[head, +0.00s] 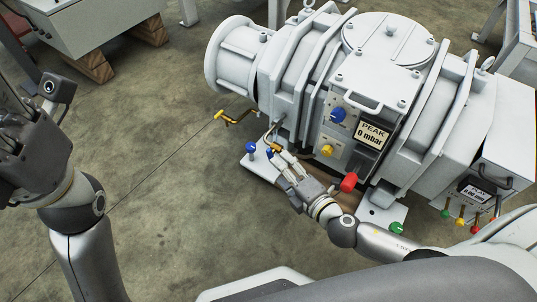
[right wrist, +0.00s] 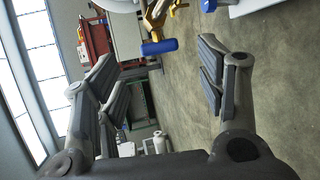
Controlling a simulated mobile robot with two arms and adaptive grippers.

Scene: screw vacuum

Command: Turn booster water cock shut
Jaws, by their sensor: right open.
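A brass water cock (head: 271,133) with a blue handle (head: 269,152) sits low at the front of the white pump machine in the head view. In the right wrist view the blue handle (right wrist: 159,47) appears ahead, between the lines of the two fingers, with brass parts (right wrist: 156,16) above it. My right gripper (head: 276,156) is open and empty, with its fingers close to the handle; contact cannot be told. It also shows wide open in the right wrist view (right wrist: 157,55). My left gripper (head: 14,130) is at the left edge, far from the machine; its fingers are unclear.
The white pump machine (head: 302,62) fills the centre and right. A yellow-handled cock (head: 234,118) sticks out left of the brass one. A blue knob (head: 250,147), a red cap (head: 349,182) and a green knob (head: 396,227) are near my right arm.

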